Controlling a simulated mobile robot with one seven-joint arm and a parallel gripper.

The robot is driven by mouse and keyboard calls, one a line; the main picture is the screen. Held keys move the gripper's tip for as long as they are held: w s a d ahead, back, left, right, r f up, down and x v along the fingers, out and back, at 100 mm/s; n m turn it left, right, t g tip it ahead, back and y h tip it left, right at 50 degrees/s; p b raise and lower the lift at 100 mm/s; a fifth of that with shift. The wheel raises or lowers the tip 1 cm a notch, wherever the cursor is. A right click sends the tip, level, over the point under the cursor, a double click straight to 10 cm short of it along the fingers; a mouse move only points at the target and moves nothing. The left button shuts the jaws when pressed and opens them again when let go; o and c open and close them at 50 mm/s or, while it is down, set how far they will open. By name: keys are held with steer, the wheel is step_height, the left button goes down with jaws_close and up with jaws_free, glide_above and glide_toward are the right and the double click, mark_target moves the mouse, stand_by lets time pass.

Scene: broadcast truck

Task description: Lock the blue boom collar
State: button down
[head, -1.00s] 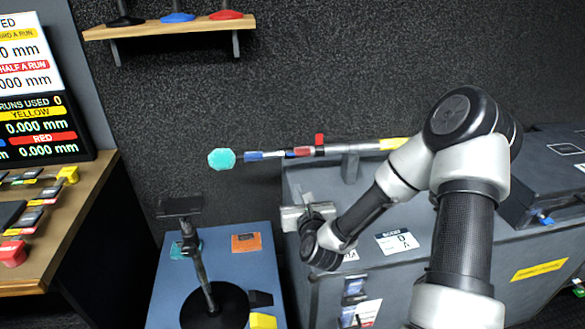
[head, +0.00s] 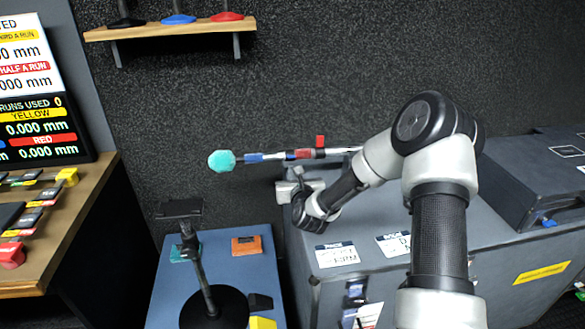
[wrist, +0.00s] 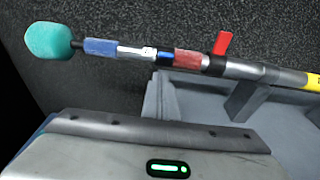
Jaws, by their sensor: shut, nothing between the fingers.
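The boom pole (head: 335,151) runs level in front of the dark wall, with a turquoise foam tip (head: 221,161) at its left end. In the wrist view the pole has a blue sleeve (wrist: 100,47), a small dark blue collar (wrist: 165,57), a red sleeve (wrist: 187,59) and a black collar with a raised red lever (wrist: 222,42). No raised lever shows on the blue collar. My gripper (head: 288,188) is shut and empty, below the pole and apart from it. Its housing fills the bottom of the wrist view.
A grey case (head: 420,245) lies under the pole and my arm. A blue-topped table (head: 170,290) with a black stand (head: 205,275) is at left front. A shelf (head: 170,30) hangs on the wall above, and a wooden desk (head: 70,220) stands at far left.

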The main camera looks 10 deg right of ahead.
steer(key=shift+w+r, duration=0.2)
steer(key=shift+r, duration=0.25)
steer(key=shift+w+r, duration=0.2)
steer(key=shift+r, duration=0.25)
